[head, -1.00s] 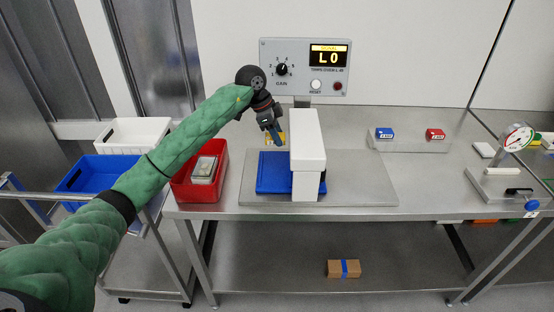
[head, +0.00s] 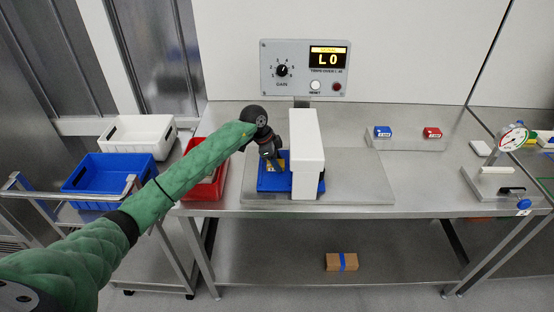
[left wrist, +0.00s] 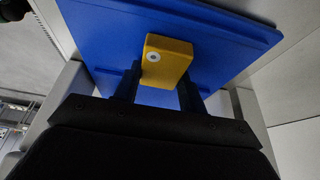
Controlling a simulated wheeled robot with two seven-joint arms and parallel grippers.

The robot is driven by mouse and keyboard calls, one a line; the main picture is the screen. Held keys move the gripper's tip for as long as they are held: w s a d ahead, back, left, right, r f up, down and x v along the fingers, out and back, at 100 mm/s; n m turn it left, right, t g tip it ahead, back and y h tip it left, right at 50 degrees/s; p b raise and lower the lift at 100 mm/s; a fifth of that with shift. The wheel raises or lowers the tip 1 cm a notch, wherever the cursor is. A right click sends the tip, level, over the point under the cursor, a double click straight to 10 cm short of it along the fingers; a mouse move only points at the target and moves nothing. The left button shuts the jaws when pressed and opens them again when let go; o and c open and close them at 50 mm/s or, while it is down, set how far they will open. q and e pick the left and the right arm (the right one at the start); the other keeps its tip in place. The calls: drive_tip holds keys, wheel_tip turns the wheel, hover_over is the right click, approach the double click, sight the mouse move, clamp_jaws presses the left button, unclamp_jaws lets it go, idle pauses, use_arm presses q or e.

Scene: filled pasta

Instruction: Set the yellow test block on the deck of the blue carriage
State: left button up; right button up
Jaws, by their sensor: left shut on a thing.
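The yellow test block (head: 280,165) is between the fingers of my left gripper (head: 274,164), over the left part of the blue carriage (head: 270,185). In the left wrist view the yellow block (left wrist: 166,58) has a small pale round spot and shows against the flat blue deck (left wrist: 225,38). My left gripper (left wrist: 157,92) is shut on it. I cannot tell whether the block touches the deck or hangs just above it. A white upright housing (head: 306,155) stands across the carriage and hides its middle. My right gripper is not in view.
A red bin (head: 207,188) is left of the carriage, partly behind my arm. A dial gauge (head: 512,138) stands at far right.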

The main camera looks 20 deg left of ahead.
use_arm(q)
drive_tip(key=shift+f, duration=0.15)
drive_tip(key=o, duration=1)
drive_tip(key=shift+a+r, duration=0.15)
drive_tip(key=shift+r, duration=0.15)
drive_tip(key=b+v, duration=0.3)
drive_tip(key=v, duration=0.8)
drive_tip(key=shift+s+r+b, duration=0.1)
drive_tip(key=shift+r+b, duration=0.25)
drive_tip(key=shift+b, duration=0.05)
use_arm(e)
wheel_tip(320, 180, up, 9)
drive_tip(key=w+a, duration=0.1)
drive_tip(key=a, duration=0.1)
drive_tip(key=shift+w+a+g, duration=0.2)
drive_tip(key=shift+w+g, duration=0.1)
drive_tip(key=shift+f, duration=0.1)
